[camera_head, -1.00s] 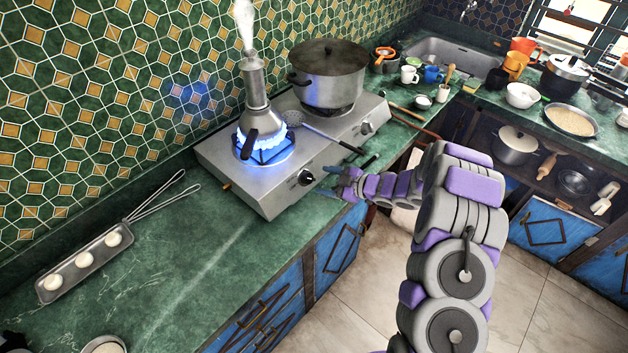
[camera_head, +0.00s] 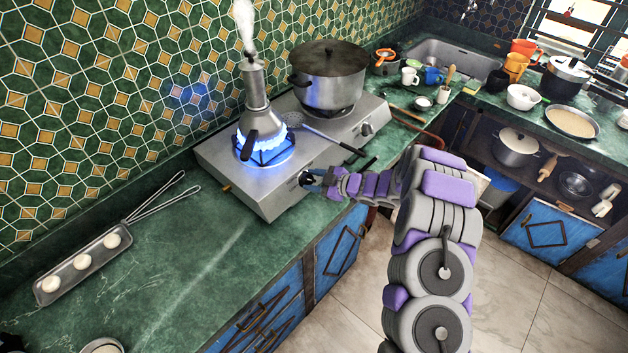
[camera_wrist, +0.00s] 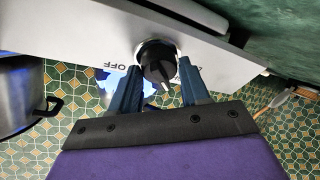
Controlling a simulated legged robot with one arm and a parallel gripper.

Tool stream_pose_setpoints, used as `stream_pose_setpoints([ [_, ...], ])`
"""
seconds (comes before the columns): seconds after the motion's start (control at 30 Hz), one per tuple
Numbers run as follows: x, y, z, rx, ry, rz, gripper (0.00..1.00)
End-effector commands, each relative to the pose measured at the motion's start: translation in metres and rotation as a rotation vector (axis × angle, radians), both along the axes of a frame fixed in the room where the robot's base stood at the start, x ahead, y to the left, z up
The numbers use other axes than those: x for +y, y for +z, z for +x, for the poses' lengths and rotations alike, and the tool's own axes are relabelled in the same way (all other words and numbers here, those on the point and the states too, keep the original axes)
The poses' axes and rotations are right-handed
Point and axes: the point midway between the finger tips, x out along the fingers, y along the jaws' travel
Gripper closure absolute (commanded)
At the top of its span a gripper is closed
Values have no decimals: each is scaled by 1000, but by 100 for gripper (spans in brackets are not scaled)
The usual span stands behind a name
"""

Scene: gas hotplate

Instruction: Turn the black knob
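The black knob (camera_wrist: 157,62) is on the front panel of the metal gas hotplate (camera_head: 225,165). In the wrist view it sits between the two blue-grey fingers of my gripper (camera_wrist: 159,73), with OFF lettering beside it on the panel. The fingers are apart, one on each side of the knob; I cannot tell whether either touches it. In the head view my gripper (camera_head: 314,180) is at this knob and hides most of it. A blue flame (camera_head: 262,150) burns under a steaming moka pot (camera_head: 256,95) on the near burner.
A large lidded pot (camera_head: 335,85) stands on the far burner, with a second knob (camera_head: 367,129) below it. A slotted spoon (camera_head: 325,138) lies across the hotplate. An egg tray (camera_head: 65,285) lies at the left on the green counter (camera_head: 190,250).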

Motion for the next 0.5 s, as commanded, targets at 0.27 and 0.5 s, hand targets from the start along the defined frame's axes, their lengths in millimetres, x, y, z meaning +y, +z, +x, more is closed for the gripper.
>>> stream_pose_setpoints([
  [0.27,0,0,0,0,1,0,82],
  [0.5,0,0,-1,8,-4,4,88],
])
